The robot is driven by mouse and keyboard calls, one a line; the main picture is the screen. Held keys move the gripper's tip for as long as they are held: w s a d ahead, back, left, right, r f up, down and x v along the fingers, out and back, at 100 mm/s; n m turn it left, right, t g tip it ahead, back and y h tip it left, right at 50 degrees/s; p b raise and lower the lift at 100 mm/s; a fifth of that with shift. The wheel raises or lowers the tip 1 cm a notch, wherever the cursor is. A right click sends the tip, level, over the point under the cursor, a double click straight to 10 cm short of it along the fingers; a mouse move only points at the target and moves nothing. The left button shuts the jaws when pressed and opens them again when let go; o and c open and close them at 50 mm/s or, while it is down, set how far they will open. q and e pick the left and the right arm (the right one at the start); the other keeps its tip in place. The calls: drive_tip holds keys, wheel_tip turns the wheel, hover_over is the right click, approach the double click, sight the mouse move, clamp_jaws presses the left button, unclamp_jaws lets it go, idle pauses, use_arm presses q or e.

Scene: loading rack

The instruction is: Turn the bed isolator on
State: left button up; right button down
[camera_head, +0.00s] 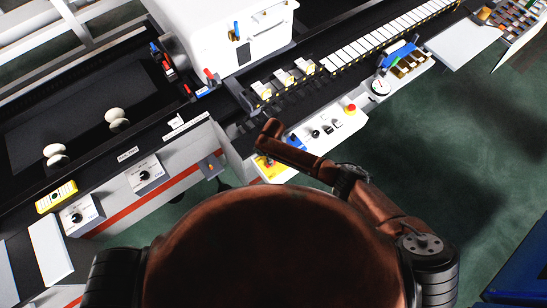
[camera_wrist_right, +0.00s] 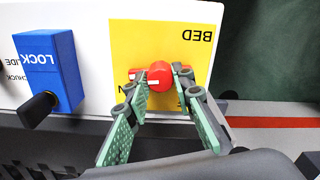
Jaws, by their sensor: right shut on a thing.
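The bed isolator is a red rotary knob (camera_wrist_right: 160,75) on a yellow plate (camera_wrist_right: 125,35). The plate's word BED reads upside down in the right wrist view. My right gripper (camera_wrist_right: 162,77) is shut on the red knob, with one green finger on each side of it. The fingers hide part of the plate's lettering, so I cannot read the knob's setting. In the head view the yellow plate (camera_head: 272,171) shows beside my brown right arm, at the near end of the white control panel. The right gripper itself is mostly hidden there. My left gripper is not in view.
A blue LOCK block (camera_wrist_right: 49,70) with a black lever (camera_wrist_right: 38,110) is beside the yellow plate. Farther along the panel are a red button (camera_head: 350,108) and a dial (camera_head: 380,87). Green floor (camera_head: 450,150) is open to the right.

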drive_tip(key=shift+m, duration=0.7)
drive_tip(key=c, duration=1.7)
unclamp_jaws()
drive_tip(key=shift+o, duration=0.2)
drive_tip(key=shift+r, duration=0.2)
wheel_tip(320, 180, up, 12)
drive_tip(key=shift+f, duration=0.15)
